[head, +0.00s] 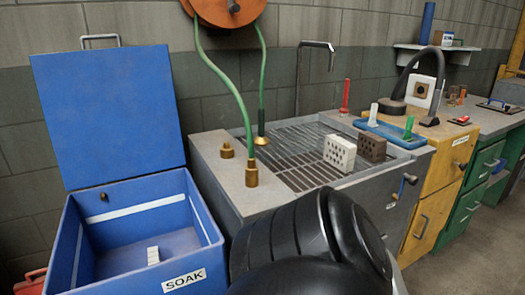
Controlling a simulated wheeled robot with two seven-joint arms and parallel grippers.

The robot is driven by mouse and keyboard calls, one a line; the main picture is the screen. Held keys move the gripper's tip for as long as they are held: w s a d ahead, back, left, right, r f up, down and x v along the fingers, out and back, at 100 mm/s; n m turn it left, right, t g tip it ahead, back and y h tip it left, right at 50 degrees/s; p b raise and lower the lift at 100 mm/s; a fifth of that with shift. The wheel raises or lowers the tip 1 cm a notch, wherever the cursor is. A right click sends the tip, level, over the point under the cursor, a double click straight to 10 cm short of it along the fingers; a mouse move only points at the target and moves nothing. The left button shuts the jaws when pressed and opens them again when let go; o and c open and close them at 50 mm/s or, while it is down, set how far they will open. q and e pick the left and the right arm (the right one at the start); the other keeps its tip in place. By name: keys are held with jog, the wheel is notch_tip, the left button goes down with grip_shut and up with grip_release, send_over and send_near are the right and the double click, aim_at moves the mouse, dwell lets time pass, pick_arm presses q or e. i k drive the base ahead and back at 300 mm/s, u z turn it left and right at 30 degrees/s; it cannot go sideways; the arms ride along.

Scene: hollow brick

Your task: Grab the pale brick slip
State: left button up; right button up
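A pale brick (340,153) with rows of dark holes in its face stands on the metal grating of the grey sink bench. A dark brown brick (372,148) with similar holes stands just behind it to the right. The pale brick looks like the task's pale brick slip, and nothing holds it. Neither of my grippers is in view. A large black rounded part, likely my own arm, fills the bottom middle and hides the bench's front.
An open blue box (205,217) labelled SOAK stands at left, lid raised. Brass fittings (252,174) and green hoses (236,92) are at the bench's left. A blue tray (390,132) with upright white and green items lies right of the bricks. Grating (290,160) left of them is mostly clear.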

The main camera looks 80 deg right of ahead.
aim_at(339, 153)
jog(key=u, duration=0.95)
jog(key=i, duration=0.65)
jog(key=z, duration=4.35)
jog(key=i, duration=0.5)
jog(key=z, duration=1.5)
jog(key=i, duration=2.1)
jog(key=u, duration=3.55)
